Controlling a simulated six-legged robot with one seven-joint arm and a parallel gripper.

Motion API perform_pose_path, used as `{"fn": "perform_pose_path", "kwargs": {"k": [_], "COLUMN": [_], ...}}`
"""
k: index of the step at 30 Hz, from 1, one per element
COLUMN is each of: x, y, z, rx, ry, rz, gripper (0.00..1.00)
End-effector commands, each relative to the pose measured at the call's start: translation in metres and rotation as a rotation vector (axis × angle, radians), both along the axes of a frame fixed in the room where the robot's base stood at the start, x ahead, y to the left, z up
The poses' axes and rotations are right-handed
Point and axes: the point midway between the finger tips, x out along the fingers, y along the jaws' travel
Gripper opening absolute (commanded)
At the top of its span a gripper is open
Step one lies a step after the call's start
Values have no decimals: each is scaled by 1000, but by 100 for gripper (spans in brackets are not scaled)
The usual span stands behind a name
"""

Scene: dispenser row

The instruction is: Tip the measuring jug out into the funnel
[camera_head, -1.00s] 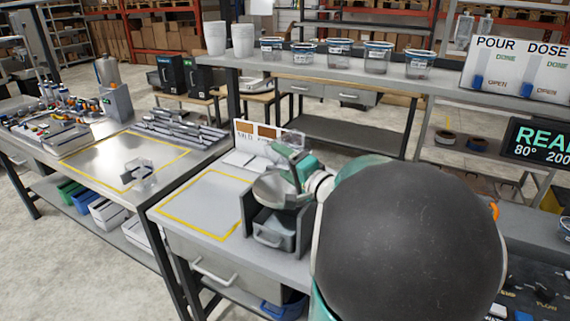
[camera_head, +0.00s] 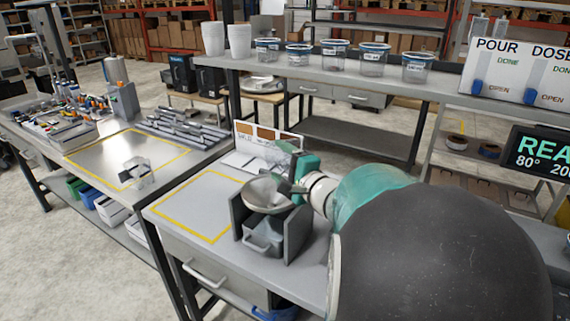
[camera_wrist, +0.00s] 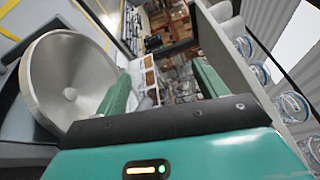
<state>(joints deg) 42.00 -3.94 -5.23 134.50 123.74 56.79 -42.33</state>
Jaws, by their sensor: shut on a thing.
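The metal funnel (camera_head: 266,196) sits in a dark stand above a grey bin on the near bench. It also shows as a wide cone with a central hole in the wrist view (camera_wrist: 68,85). My gripper (camera_head: 294,184) is at the funnel's right rim, close over it. In the wrist view my gripper's two green fingers (camera_wrist: 163,88) stand apart, around something see-through. The measuring jug is very hard to make out between them; its tilt and contents cannot be told. My forearm hides part of the bench.
The grey bin (camera_head: 264,235) is under the funnel. A card with brown squares (camera_head: 262,142) stands behind it. A yellow-outlined area (camera_head: 190,237) to the left is clear. Lidded tubs (camera_head: 372,58) line the rear shelf.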

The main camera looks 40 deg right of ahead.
Motion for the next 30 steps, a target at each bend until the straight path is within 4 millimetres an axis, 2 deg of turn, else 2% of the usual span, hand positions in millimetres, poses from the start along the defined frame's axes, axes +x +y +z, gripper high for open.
{"fn": "perform_pose_path", "kwargs": {"k": [5, 13, 30], "x": [2, 1, -2], "y": [-4, -22, -51], "z": [4, 13, 44], "rx": [125, 422, 1036], "ry": [-8, -22, -52], "rz": [1, 1, 4], "gripper": [38, 38, 38]}}
